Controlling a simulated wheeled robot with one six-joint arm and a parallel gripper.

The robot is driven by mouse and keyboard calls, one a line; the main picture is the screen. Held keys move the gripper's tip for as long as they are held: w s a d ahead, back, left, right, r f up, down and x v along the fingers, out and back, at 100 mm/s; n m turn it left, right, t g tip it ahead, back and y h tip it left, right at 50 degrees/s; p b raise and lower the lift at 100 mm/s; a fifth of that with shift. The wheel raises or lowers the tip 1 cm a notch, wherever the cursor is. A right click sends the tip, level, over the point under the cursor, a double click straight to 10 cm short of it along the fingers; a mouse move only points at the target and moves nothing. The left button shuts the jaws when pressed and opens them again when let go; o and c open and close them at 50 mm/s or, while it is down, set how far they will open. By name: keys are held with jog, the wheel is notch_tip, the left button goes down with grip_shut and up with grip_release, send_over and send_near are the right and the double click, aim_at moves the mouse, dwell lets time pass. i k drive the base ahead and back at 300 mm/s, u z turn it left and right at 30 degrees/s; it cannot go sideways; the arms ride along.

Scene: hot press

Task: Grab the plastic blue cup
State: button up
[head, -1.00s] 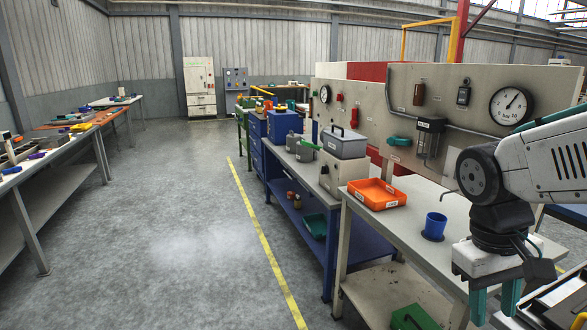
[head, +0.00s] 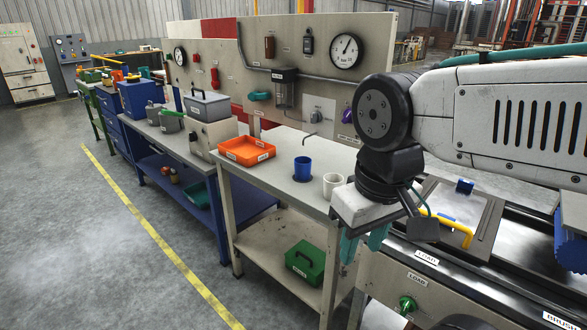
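The blue plastic cup (head: 302,168) stands upright on the light grey table (head: 262,180), on a dark round spot, left of a white cup (head: 331,185). My gripper (head: 361,250) hangs pointing down with its two teal fingers apart and nothing seen between them. It shows to the right of and lower in the picture than the blue cup, near the table's right end. The gripper is clear of the blue cup.
An orange tray (head: 246,151) sits left of the cups. A thin bent hook (head: 309,142) rises behind the blue cup. A panel with a gauge (head: 346,51) stands behind the table. A machine with a yellow handle (head: 446,227) is at right. Open floor (head: 90,240) lies at left.

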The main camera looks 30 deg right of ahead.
aim_at(303, 165)
jog(key=u, duration=1.2)
jog(key=i, duration=2.9)
jog(key=z, duration=4.05)
